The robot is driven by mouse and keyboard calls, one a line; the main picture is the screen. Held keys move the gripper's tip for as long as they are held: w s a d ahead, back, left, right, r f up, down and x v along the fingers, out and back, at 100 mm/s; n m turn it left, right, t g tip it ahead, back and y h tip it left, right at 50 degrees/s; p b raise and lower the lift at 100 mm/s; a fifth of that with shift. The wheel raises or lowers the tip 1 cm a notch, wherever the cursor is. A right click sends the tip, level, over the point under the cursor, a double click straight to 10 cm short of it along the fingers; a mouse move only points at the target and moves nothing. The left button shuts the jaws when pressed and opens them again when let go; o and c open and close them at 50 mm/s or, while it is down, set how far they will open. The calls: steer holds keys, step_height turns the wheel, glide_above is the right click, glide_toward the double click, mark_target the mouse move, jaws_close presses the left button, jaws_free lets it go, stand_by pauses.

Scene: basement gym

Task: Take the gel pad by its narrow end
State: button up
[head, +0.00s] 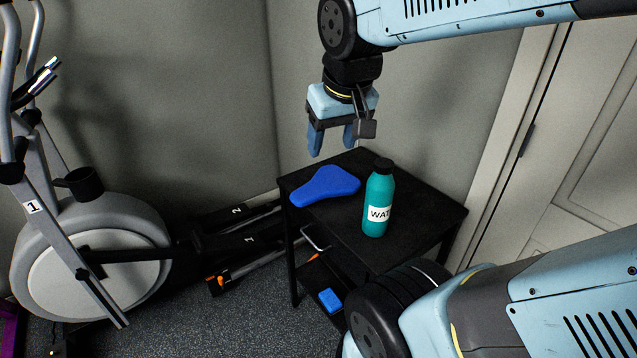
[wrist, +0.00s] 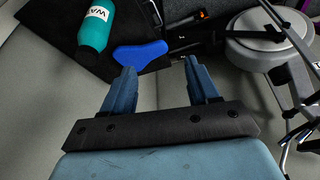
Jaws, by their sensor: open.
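The blue gel pad (head: 324,186) lies flat on the black table (head: 420,212), near its left edge. Its broad end faces the bottle and its narrower end points left in the head view. My gripper (head: 333,144) is open and empty, fingers pointing down, above the table's back left part and apart from the pad. In the wrist view the pad (wrist: 140,54) shows beyond the fingertips of my gripper (wrist: 159,66), with its narrower end to the right. Nothing is between the fingers.
A teal water bottle (head: 378,200) stands upright just right of the pad; it also shows in the wrist view (wrist: 95,25). A small blue item (head: 330,300) lies on the lower shelf. An elliptical machine (head: 95,255) stands left; walls are close behind.

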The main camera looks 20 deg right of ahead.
steer(key=w+f+g+h, duration=0.3)
steer(key=w+f+g, duration=0.1)
steer(key=w+f, duration=0.4)
steer(key=n+t+h, duration=0.5)
steer(key=t+h, duration=0.3)
steer(key=h, duration=0.5)
glide_toward(292, 202)
steer(key=x, duration=0.9)
steer(key=shift+w+d, duration=0.15)
steer(key=shift+w, duration=0.1)
jaws_close()
